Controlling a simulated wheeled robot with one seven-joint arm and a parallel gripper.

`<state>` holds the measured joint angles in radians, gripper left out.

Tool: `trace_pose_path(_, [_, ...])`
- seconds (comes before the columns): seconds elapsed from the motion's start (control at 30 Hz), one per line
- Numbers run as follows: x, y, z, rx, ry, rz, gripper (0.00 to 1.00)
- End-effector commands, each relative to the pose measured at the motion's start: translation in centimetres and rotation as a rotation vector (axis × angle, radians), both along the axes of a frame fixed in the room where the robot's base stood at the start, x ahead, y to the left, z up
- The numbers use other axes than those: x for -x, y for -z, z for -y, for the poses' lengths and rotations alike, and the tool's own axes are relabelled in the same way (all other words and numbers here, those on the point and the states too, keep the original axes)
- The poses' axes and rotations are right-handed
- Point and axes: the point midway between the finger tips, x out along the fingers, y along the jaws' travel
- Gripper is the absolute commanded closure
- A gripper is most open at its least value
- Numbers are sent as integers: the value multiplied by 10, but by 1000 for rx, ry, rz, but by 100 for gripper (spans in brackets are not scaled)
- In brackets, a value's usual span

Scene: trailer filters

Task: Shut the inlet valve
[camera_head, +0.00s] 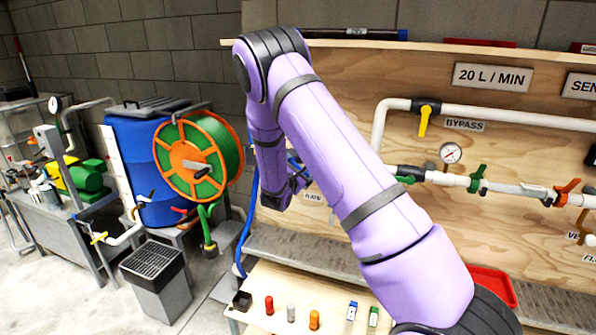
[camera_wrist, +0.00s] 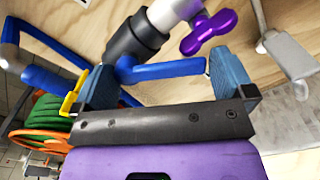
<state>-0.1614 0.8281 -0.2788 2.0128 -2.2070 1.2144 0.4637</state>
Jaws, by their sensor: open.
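In the wrist view, a valve with a dark grey body (camera_wrist: 136,42) sits on a white pipe (camera_wrist: 172,12). Its blue lever (camera_wrist: 168,70) sticks out sideways to the right, at an angle to the pipe. No label on it is readable, so I cannot confirm that it is the inlet valve. My gripper (camera_wrist: 165,82) is open, its blue-grey fingertips on either side of the lever; contact is not clear. A purple handle (camera_wrist: 208,32) sits just beyond the right finger. In the head view my arm hides most of this valve.
In the head view, a plywood panel (camera_head: 360,75) carries a bypass valve with a yellow lever (camera_head: 424,120), a gauge (camera_head: 450,153), a green-handled valve (camera_head: 477,178) and an orange-handled valve (camera_head: 567,191). A hose reel (camera_head: 190,160) and a blue barrel (camera_head: 130,150) stand left.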

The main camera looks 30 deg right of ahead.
Motion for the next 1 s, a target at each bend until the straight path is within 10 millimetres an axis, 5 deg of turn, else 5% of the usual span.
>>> trace_pose_path(0.17, [0, 0, 0, 0, 0, 0, 2])
trace_pose_path(0.37, [0, 0, 0, 0, 0, 0, 48])
trace_pose_path(1.0, [-3, 9, -3, -155, 1, 198, 49])
